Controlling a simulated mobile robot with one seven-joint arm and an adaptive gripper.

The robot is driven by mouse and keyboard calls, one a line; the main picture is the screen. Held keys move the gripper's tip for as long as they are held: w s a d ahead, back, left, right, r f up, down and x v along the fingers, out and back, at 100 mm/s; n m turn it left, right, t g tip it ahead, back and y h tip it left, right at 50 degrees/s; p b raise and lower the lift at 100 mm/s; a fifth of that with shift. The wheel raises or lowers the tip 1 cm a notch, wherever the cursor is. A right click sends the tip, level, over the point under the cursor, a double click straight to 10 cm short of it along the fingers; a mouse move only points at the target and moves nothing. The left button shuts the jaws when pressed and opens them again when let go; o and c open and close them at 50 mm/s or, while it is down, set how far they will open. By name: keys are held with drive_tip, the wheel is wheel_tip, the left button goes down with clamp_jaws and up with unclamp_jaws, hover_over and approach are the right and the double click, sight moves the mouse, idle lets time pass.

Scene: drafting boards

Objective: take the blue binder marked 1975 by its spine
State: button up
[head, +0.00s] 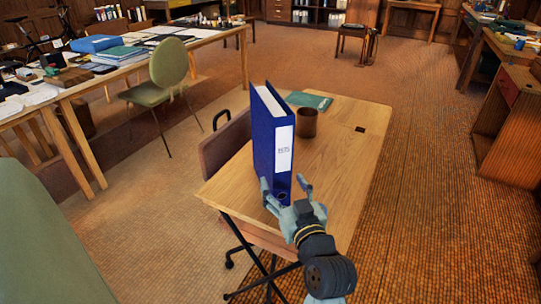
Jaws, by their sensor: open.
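The blue binder (265,140) stands upright on a small wooden table (345,165), its spine facing me. The spine carries a white label with small dark print that I cannot read for certain, and a finger hole near its bottom. My gripper (286,188) is open at the lower part of the spine. One finger is at the left side of the spine and the other is off its right side. The gripper looks empty, and I cannot tell whether a finger touches the binder.
A brown cup (307,122) and a teal folder (309,99) are on the table behind the binder. A brown chair (224,142) stands against the table's left side. A green chair (169,75) and a cluttered long desk (150,47) are at the left.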

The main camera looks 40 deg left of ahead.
sight(282, 175)
drive_tip(key=shift+w+a+r, duration=0.25)
drive_tip(key=shift+w+a, duration=0.1)
drive_tip(key=shift+a, duration=0.35)
drive_tip(key=p+x, duration=0.1)
drive_tip(key=x, duration=0.1)
drive_tip(key=p+x, duration=0.1)
drive_tip(key=x, duration=0.1)
drive_tip(key=shift+w, duration=0.45)
drive_tip(key=shift+w+a+f, duration=0.15)
drive_tip(key=shift+w+a, duration=0.15)
drive_tip(key=shift+a, duration=0.05)
drive_tip(key=shift+c, duration=0.5)
clamp_jaws()
